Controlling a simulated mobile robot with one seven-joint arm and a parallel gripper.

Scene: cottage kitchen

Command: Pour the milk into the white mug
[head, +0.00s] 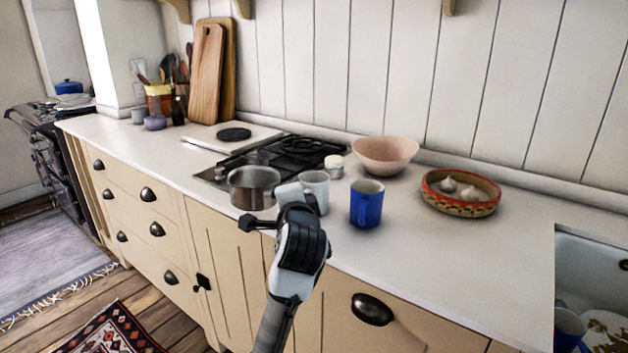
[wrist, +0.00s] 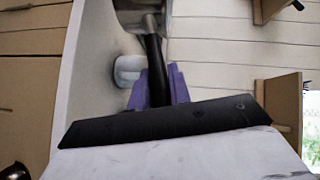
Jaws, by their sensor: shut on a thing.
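The steel saucepan (head: 254,187) appears upright at the front edge of the hob; I cannot tell if it is lifted. No milk can be made out in it. In the wrist view, the purple fingertips of my gripper (wrist: 157,88) are shut on its black handle (wrist: 154,70), with part of the metal pan (wrist: 138,5) beyond. In the head view my gripper's pale and black body hides the handle. The white mug (head: 316,186) stands on the counter just right of the pan, partly behind my gripper. It also shows in the wrist view (wrist: 127,68), beside the handle.
A blue mug (head: 367,205) stands close right of the white mug. Behind are a small white-topped jar (head: 335,165) and a pink bowl (head: 384,154). A red patterned bowl (head: 461,205) with garlic is farther right, before the sink (head: 590,265). The right front counter is clear.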

